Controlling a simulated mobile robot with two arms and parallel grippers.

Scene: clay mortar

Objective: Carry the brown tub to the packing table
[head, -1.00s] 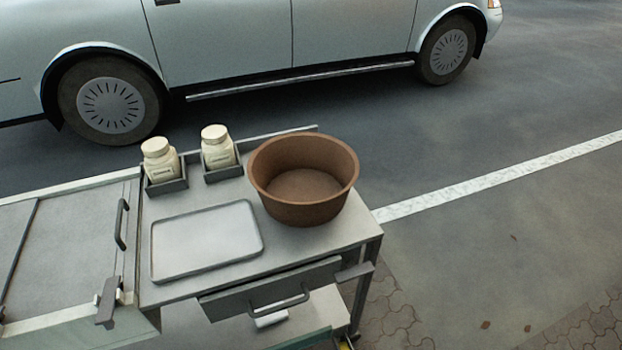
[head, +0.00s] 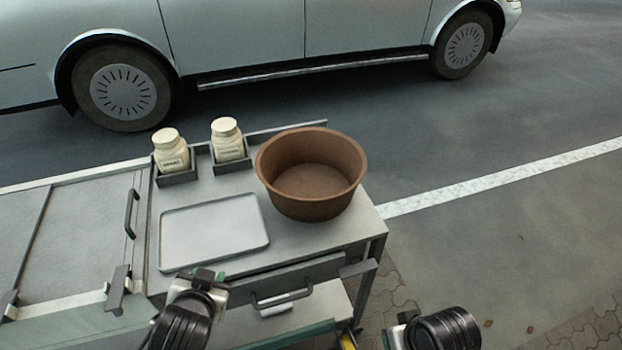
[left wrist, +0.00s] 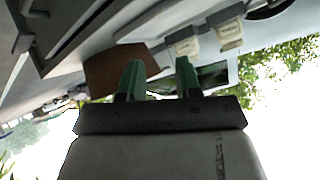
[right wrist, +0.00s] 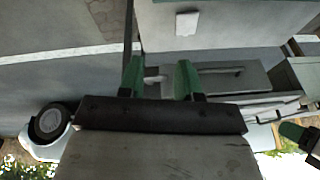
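The brown tub (head: 312,207) stands upright and looks empty, on the right end of a grey worktop (head: 305,238). The left wrist view, which is turned over, shows the tub (left wrist: 108,72) beyond my left gripper's fingers. My left gripper (left wrist: 159,80) is open with nothing between its green fingers. My right gripper (right wrist: 159,80) is also open and apart from the tub, facing the front of the cart. In the head view, both arms come in low, in front of the worktop. I cannot tell which surface is the packing table.
A grey tray (head: 213,232) lies left of the tub. Two cream jars (head: 171,153) (head: 227,142) sit in holders along the back edge. A drawer (head: 300,284) with a handle is below the tub. A pale car (head: 270,45) stands behind; paving at right is open.

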